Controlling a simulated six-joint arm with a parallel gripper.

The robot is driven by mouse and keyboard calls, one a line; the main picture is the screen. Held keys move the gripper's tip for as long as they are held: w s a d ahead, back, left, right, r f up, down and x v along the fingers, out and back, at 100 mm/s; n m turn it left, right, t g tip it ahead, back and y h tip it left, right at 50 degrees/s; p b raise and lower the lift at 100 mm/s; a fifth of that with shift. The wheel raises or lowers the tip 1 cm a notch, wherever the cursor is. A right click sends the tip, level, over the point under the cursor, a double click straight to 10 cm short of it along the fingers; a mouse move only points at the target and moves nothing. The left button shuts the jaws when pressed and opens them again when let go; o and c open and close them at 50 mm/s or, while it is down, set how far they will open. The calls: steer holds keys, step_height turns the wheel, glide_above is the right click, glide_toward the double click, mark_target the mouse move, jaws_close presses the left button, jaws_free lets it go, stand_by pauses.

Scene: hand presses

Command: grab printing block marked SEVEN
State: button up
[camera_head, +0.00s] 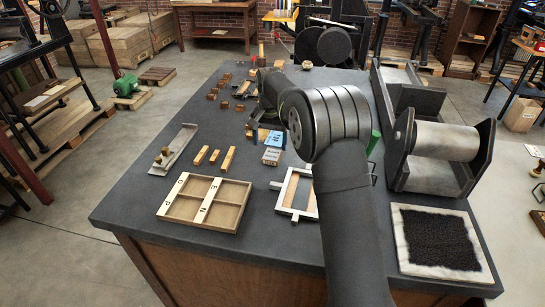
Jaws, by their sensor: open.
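Several small reddish-brown blocks (223,104) stand in loose rows on the far left part of the dark table. Their markings are too small to read here, so I cannot tell which one is marked SEVEN. My gripper (255,133) is open, at the end of my bent arm near the table's middle. It is small and partly hidden by my arm, which also hides part of the table behind it. I see nothing held in it. The blocks lie to its left and farther back.
Wooden strips (214,156) and a metal composing stick (175,150) lie left of centre. A divided wooden tray (246,190) is at the front left. A framed form (283,203), an inked pad (407,268) and a roller press (447,141) occupy the front and right.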

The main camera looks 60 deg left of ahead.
mark_target(272, 155)
steer(key=shift+w+f, duration=0.15)
steer(key=shift+f, duration=1.25)
steer(key=shift+w+f, duration=0.1)
steer(key=shift+f, duration=1.3)
steer(key=c, duration=1.1)
steer(key=shift+r, duration=0.15)
